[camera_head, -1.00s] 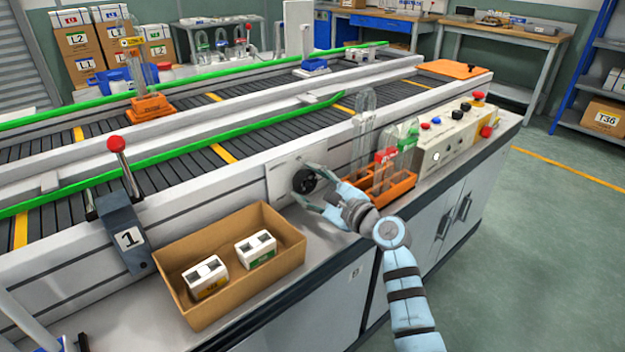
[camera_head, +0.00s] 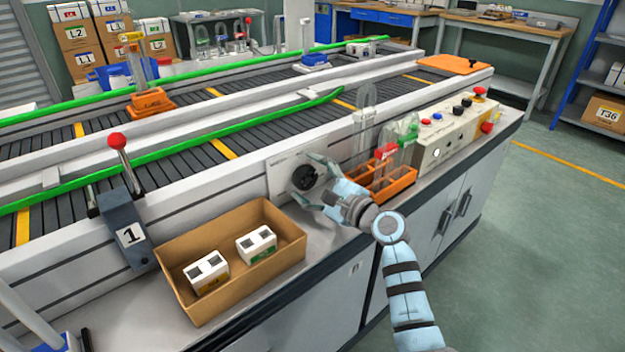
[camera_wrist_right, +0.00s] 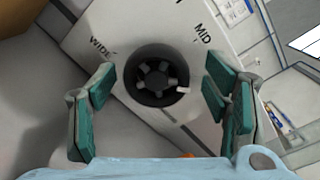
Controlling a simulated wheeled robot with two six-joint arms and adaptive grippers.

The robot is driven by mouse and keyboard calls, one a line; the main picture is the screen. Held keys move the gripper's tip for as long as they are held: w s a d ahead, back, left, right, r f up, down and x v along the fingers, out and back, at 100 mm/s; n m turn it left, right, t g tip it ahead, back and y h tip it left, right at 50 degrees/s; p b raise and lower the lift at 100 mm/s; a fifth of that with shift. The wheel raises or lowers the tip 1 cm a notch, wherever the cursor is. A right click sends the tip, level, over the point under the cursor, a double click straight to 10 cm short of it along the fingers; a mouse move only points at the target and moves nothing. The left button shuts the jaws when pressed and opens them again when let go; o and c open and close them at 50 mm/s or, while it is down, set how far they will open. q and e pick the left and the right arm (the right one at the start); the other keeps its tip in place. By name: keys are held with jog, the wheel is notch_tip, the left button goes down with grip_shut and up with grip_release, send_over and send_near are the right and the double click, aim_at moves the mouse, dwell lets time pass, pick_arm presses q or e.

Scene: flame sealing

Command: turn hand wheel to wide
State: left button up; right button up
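The black hand wheel (camera_head: 303,178) sits on a pale plate on the side of the conveyor frame. In the right wrist view the hand wheel (camera_wrist_right: 156,75) faces me, with WIDE lettered at its upper left and MID at its upper right. A small white mark on the wheel points to the lower right, at neither of these words. My right gripper (camera_head: 315,180) is at the wheel. In the wrist view its green-padded fingers (camera_wrist_right: 160,88) are spread on either side of the wheel, with gaps showing between pads and rim. My left gripper is not seen.
A cardboard box (camera_head: 225,283) with two white blocks stands left of the wheel. An orange rack (camera_head: 395,187) with glass tubes and a control panel (camera_head: 450,135) stand close on the right. A red-knobbed lever (camera_head: 117,142) is further left.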

jog(key=shift+s+d+f, duration=0.1)
jog(key=shift+s+d, duration=0.2)
jog(key=v, duration=1.1)
jog(key=shift+s, duration=0.15)
